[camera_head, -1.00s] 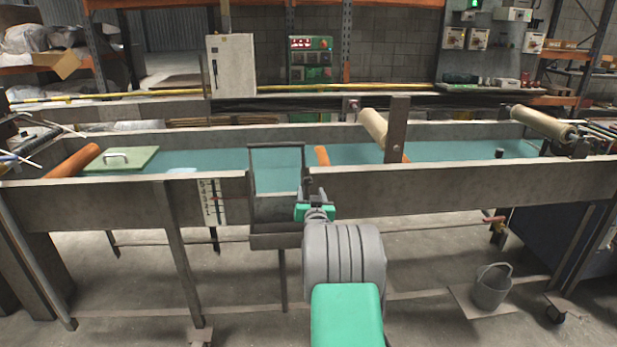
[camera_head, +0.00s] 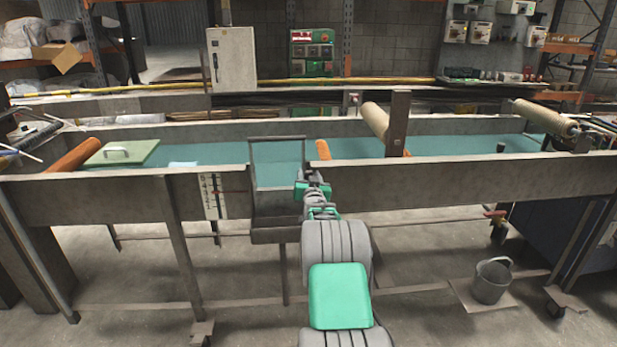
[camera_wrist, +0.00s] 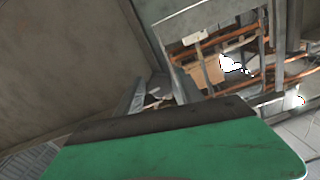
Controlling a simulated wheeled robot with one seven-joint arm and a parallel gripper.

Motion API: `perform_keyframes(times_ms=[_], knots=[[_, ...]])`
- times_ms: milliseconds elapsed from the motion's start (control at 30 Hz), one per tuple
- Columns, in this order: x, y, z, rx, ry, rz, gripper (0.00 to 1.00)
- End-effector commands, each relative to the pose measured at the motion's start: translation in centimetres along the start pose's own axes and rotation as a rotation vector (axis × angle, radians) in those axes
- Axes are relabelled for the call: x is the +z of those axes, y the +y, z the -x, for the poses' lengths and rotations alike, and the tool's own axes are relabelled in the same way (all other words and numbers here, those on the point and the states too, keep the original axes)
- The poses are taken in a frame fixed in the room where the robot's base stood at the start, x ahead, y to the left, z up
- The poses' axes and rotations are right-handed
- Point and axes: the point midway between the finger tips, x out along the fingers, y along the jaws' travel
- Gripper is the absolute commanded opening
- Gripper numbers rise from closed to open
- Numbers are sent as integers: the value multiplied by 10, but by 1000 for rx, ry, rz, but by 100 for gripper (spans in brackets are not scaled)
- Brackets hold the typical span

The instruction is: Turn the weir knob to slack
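The weir box (camera_head: 272,208) is a grey metal frame set into the near wall of the long trough. A white scale plate (camera_head: 212,196) with dark marks is on the wall to its left. My gripper (camera_head: 302,185) is at the right edge of the weir box in the head view, at the height of the trough wall. I cannot make out the weir knob; the gripper and arm cover that area.
The trough wall (camera_head: 440,191) runs left and right of my gripper. A grey bucket (camera_head: 490,284) stands on the floor at right.

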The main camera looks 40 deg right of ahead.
Motion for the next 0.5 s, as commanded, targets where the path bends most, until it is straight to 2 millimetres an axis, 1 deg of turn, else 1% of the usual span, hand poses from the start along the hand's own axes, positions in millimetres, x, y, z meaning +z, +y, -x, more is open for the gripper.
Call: perform_keyframes(times_ms=[33, 67, 500], knots=[[0, 0, 0, 0, 0, 0, 39], [0, 0, 0, 0, 0, 0, 37], [0, 0, 0, 0, 0, 0, 1]])
